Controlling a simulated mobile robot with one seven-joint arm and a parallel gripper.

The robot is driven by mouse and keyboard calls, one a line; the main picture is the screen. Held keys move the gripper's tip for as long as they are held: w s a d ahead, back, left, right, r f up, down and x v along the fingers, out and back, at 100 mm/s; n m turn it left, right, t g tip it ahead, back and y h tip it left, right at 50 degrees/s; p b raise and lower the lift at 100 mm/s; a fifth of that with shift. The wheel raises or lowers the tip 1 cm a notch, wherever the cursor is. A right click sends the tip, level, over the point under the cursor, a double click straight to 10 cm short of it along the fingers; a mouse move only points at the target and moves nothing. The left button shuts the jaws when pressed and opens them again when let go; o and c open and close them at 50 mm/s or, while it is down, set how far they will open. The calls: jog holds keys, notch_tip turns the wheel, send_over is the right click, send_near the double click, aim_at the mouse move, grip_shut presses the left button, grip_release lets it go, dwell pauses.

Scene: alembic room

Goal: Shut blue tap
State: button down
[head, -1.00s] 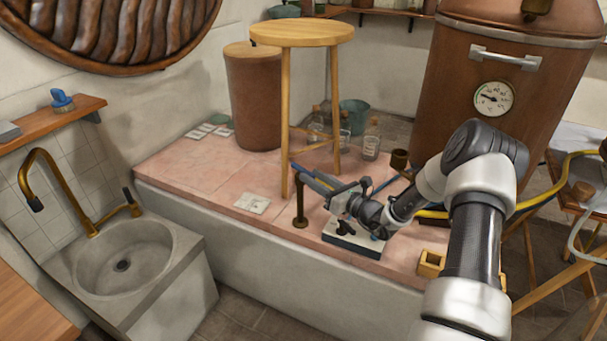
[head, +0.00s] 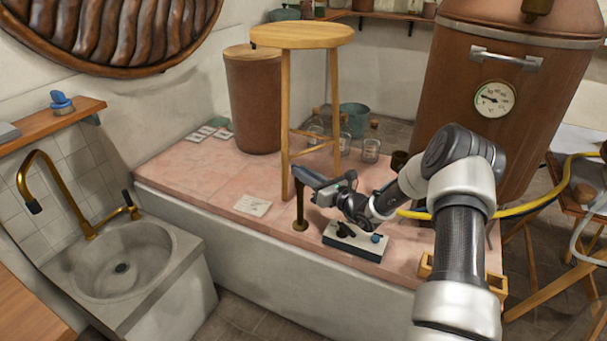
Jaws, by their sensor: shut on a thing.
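A brown upright post (head: 300,212) with a round foot stands near the front edge of the pink tiled platform. It appears to be the stand of the blue tap, but no blue shows at its top now. My gripper (head: 309,179) is at the top of this post, reaching in from the right. Its jaws are closed there and hide what they hold. A small white box (head: 356,252) with a black lever and a blue knob (head: 375,239) sits just below and right of my gripper, apart from the jaws.
A wooden stool (head: 303,36) stands close behind the post. Glass bottles (head: 371,149) and a copper boiler (head: 520,110) are behind my arm. A sink (head: 122,265) with a brass faucet is at left.

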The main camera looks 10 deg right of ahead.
jog(key=n+g+y+b, duration=0.3)
jog(key=shift+w+d+f+y, duration=0.15)
jog(key=shift+w+f+y, duration=0.05)
jog(key=shift+w+y, duration=0.1)
jog(key=shift+s+r+n+g+y+b, duration=0.1)
jog(key=shift+r+n+g+y+b, duration=0.15)
jog(key=shift+n+g+y+b, duration=0.45)
jog(key=c, duration=1.7)
grip_release()
jog(key=p+v, duration=0.2)
jog(key=v, duration=1)
jog(key=shift+r, duration=0.15)
